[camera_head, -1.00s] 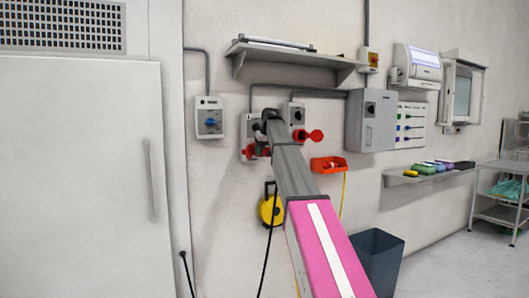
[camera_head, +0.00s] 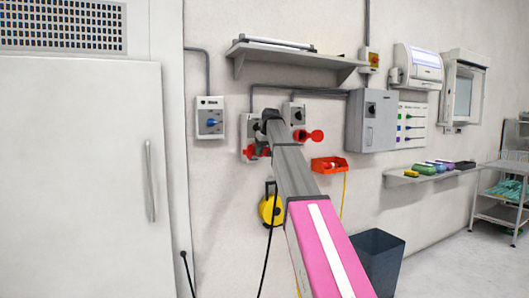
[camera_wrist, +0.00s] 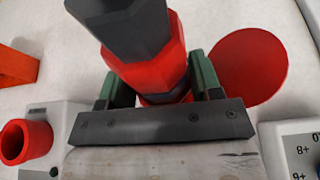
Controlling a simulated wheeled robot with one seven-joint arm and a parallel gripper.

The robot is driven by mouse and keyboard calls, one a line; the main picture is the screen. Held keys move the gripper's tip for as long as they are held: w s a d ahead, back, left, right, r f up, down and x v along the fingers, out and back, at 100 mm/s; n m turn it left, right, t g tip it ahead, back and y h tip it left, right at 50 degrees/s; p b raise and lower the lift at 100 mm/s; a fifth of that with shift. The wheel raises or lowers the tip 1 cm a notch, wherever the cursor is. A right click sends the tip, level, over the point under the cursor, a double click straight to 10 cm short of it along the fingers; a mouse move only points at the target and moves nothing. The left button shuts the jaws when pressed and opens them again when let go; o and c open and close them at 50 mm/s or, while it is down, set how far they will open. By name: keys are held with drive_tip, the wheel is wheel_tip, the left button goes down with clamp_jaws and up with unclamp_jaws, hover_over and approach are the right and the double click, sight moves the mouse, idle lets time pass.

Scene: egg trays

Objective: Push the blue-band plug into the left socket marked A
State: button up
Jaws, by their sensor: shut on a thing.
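In the wrist view my gripper (camera_wrist: 160,85) is shut on a red and black plug (camera_wrist: 150,72), with a dark green finger on each side. My arm hides the gripper and most of the socket mouth there. I cannot tell how far the plug is in, or see the A mark.
The right socket box (camera_head: 297,112) has an open red lid (camera_head: 316,136). A blue-knobbed switch box (camera_head: 209,118) is to the left. A shelf (camera_head: 290,55) is above.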

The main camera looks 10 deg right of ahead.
drive_tip(key=shift+w+a, duration=0.3)
drive_tip(key=shift+w, duration=0.55)
idle(0.4)
drive_tip(key=o, duration=0.4)
drive_tip(key=shift+o, duration=0.2)
drive_tip(key=o, duration=0.8)
drive_tip(key=shift+c, duration=0.2)
drive_tip(key=shift+s, duration=0.1)
